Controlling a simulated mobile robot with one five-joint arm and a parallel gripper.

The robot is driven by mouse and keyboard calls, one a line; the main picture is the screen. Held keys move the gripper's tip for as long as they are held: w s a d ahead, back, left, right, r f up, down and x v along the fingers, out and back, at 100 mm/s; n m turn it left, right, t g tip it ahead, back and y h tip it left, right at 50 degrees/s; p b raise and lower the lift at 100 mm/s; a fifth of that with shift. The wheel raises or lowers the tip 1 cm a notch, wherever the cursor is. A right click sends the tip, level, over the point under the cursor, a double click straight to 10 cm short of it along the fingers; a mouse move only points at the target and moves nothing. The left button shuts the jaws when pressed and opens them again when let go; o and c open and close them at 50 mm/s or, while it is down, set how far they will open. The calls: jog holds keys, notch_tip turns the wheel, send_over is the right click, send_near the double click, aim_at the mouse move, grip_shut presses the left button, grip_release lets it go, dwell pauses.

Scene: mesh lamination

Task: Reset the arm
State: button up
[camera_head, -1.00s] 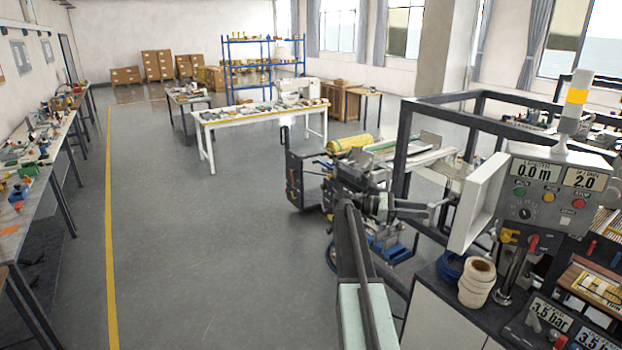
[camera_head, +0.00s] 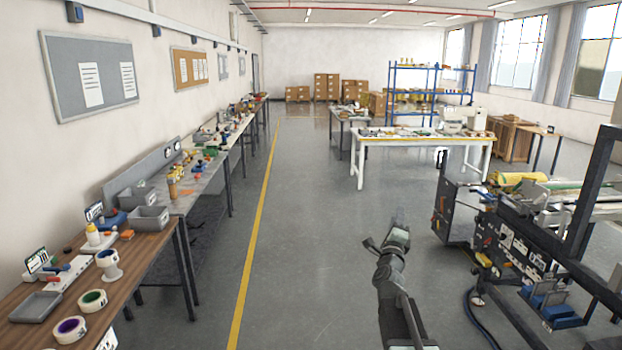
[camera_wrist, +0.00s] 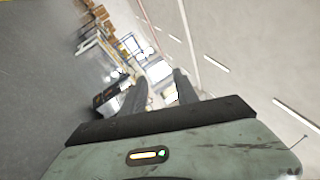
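My arm stretches forward from the bottom edge in the head view, with my gripper (camera_head: 398,220) at its far end over the open grey floor. The fingers are small and hard to make out there. In the wrist view, the two dark fingers of my gripper (camera_wrist: 161,78) stand apart with nothing between them. The wrist view is tilted and shows the room, ceiling lights and distant furniture beyond the fingers.
A dark-framed machine (camera_head: 570,235) stands to the right, with a hose on the floor. A wooden bench (camera_head: 130,262) with tape rolls and trays runs along the left wall. A white-topped table (camera_head: 400,142) stands ahead. The floor between is clear.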

jog(key=s+a+f+n+g+y+b, duration=0.1)
jog(key=s+a+f+n+g+y, duration=0.15)
jog(key=a+f+n+y, duration=0.7)
jog(key=s+a+f+n+g, duration=0.3)
jog(key=s+f+n, duration=0.1)
jog(key=f, duration=0.2)
jog(key=s+a+f+n+g, duration=0.3)
jog(key=a+f+g, duration=0.1)
jog(key=f, duration=0.3)
jog(key=s+d+f+n+g+h, duration=0.1)
jog(key=s+f+n+g, duration=0.3)
jog(key=s, duration=0.7)
jog(key=s+d+f+n+g+h, duration=0.1)
jog(key=s+d+f+n+g, duration=0.3)
jog(key=s, duration=0.7)
jog(key=shift+f+n+g, duration=0.35)
jog(key=shift+f+g, duration=0.55)
jog(key=shift+g, duration=0.35)
jog(key=shift+a+h, duration=0.1)
jog(key=shift+h, duration=0.15)
